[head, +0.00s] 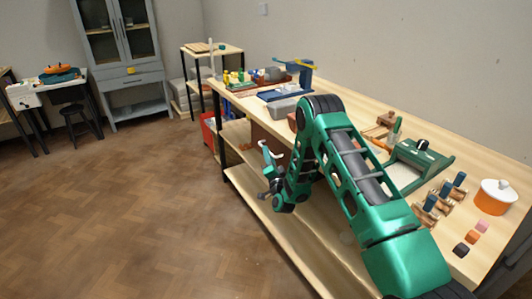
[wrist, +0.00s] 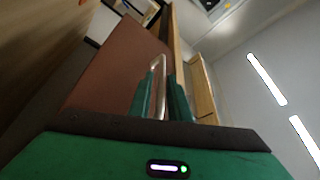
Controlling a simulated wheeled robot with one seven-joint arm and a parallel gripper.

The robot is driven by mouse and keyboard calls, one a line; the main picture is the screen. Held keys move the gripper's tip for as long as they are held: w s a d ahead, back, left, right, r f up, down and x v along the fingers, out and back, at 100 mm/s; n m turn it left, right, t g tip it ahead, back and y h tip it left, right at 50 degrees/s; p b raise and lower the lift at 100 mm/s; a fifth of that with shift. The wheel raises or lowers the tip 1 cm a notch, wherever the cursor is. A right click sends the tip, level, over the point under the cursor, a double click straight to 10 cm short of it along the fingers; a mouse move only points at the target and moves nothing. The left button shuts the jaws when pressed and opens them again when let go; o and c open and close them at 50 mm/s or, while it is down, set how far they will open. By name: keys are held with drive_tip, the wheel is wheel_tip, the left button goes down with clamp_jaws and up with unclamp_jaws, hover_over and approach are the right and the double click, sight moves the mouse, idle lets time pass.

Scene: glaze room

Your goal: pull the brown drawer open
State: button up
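The brown drawer (wrist: 115,65) shows its flat front in the wrist view, left of my fingers. Its pale metal bar handle (wrist: 161,68) runs between the two green fingers of my gripper (wrist: 161,90). The fingers stand apart, one on each side of the bar, with a visible gap, mainly on the right. In the head view my gripper (head: 268,153) is at the front of the workbench, below its top. There the drawer front is mostly hidden behind my arm. The drawer looks closed.
A lower shelf (head: 285,235) runs beneath. The wooden floor (head: 120,220) at left is clear.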

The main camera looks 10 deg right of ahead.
drive_tip(key=shift+x, duration=1.25)
drive_tip(key=shift+c, duration=0.7)
clamp_jaws()
